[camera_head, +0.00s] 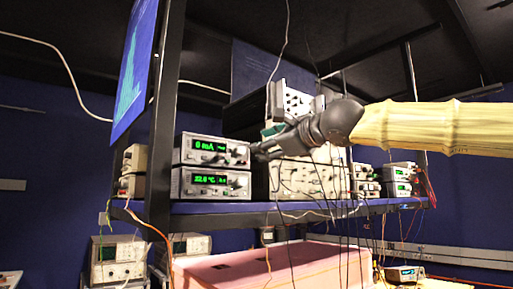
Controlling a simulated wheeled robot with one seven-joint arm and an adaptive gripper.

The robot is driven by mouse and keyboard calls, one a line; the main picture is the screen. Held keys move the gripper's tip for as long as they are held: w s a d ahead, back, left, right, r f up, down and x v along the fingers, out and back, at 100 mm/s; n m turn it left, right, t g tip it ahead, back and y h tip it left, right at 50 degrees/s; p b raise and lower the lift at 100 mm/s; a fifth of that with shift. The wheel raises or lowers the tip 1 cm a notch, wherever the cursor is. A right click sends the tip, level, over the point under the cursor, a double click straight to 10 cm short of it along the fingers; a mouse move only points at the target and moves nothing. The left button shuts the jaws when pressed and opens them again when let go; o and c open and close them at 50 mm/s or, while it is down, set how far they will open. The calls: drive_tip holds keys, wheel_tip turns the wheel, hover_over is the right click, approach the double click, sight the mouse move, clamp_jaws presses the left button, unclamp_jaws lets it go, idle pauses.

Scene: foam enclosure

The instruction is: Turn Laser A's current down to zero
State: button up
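A stack of two controller boxes stands on the left of the shelf. The upper box (211,150) has a green display that reads "0 mA". The lower box (210,184) reads about "22.0 °C". No label naming Laser A is readable. My gripper (259,151) is dark grey and reaches in from the right. Its tips are at the right end of the upper box's front, where they hide any knob there. I cannot tell whether they touch it, or whether the fingers are open or shut.
Grey instrument racks (305,178) with hanging cables are behind my gripper. A black post (164,120) rises left of the boxes. A pink foam enclosure (260,266) is below.

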drive_tip(key=v, duration=0.2)
drive_tip(key=shift+s+d, duration=0.2)
idle(0.4)
